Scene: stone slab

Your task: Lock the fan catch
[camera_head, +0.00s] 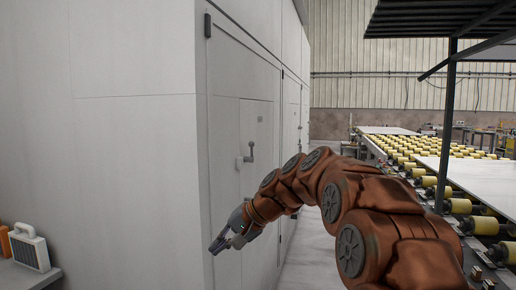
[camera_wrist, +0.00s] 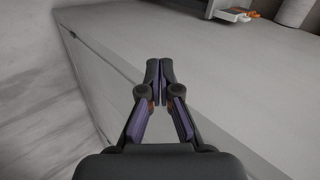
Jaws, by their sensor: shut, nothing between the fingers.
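A small grey lever handle (camera_head: 249,154) is on the panel of a tall white cabinet (camera_head: 130,130). It looks like the catch; its arm points up and a knob sticks out to the left at its lower end. I cannot tell from the picture whether it is locked. My gripper (camera_head: 217,246) is below and left of the handle, in front of the cabinet near its vertical corner, apart from the handle. In the wrist view my gripper (camera_wrist: 160,70) has its fingertips together with nothing between them. The handle does not show in the wrist view.
A white and an orange box-like thing (camera_head: 30,247) stand on a grey table at lower left. A roller conveyor (camera_head: 430,170) with yellow rollers and pale slabs runs along the right, with a dark post (camera_head: 447,120). Open floor (camera_head: 312,240) lies between cabinet and conveyor, partly behind my arm.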

